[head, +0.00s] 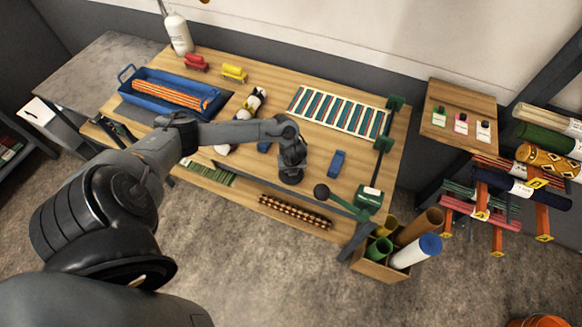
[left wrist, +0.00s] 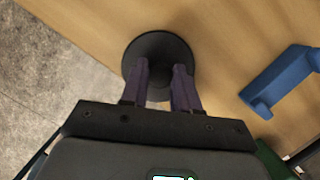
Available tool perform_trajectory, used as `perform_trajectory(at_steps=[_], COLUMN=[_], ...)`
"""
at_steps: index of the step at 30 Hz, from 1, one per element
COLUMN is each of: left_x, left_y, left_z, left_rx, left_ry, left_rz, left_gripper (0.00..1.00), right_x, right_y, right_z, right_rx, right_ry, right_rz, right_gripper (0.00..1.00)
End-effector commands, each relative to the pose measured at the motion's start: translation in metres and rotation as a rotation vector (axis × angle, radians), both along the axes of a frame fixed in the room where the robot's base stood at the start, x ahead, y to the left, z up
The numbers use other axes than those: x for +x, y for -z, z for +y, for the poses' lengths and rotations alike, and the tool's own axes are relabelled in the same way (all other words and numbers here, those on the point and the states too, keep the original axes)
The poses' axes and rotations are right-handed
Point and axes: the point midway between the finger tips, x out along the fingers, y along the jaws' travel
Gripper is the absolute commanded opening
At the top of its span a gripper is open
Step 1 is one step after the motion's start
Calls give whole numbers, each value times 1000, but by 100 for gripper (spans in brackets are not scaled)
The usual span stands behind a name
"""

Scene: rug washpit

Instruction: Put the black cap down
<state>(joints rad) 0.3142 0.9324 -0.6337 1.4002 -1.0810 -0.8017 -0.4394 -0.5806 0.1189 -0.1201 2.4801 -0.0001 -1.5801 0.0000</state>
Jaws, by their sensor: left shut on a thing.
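The black cap (left wrist: 160,50) is a round dark disc in the left wrist view. My left gripper (left wrist: 161,77) is shut on it, with a finger on either side of its near part. In the head view the cap (head: 291,178) shows as a dark disc under my left gripper (head: 291,168), over the wooden bench (head: 315,190) near its front edge. I cannot tell whether the cap touches the bench top. My right gripper is not in view.
A blue bracket-like piece (head: 337,163) lies right of the cap. A striped rug (head: 340,112) lies behind. A box of tubes (head: 380,268) stands on the floor at right.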

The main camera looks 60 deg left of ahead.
Motion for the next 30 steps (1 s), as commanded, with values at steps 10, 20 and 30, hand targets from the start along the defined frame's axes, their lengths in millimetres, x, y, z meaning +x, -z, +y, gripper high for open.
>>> perform_trajectory(at_steps=[10, 20, 30], left_x=[0, 0, -4], left_y=[1, -5, -56], left_z=[0, -1, -13], left_rx=[0, 0, 2], left_ry=[0, 0, 3], left_rz=[0, -1, -3], left_gripper=[56, 56, 56], right_x=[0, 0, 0], right_y=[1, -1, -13], right_z=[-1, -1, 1], right_rx=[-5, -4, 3], right_ry=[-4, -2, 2], right_rz=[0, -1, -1], right_gripper=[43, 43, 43])
